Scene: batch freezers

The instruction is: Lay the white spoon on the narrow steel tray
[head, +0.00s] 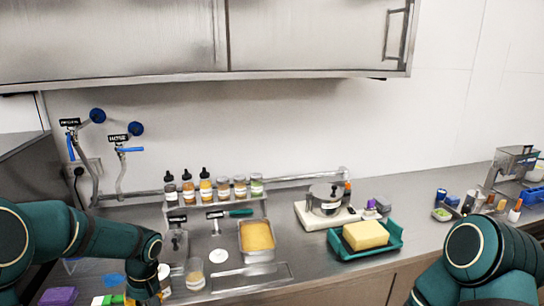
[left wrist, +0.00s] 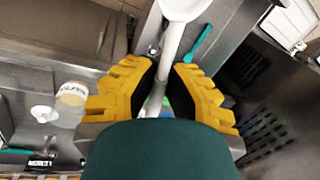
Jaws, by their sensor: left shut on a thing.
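The white spoon (left wrist: 168,45) is between the yellow fingers of my left gripper (left wrist: 162,88) in the left wrist view. The gripper is shut on its handle, and the bowl points to the top of that view. The narrow steel tray (head: 250,279) appears to be the low flat one near the counter's front edge, to the right of my left arm. Its surface looks bare. My right arm shows at the lower right, but its gripper is out of view.
A small jar (head: 195,274) stands between my left arm and the tray. A deep pan of yellow food (head: 257,237) sits behind the tray. A teal tray (head: 394,243) with a yellow block is to the right. Several bottles line the shelf behind.

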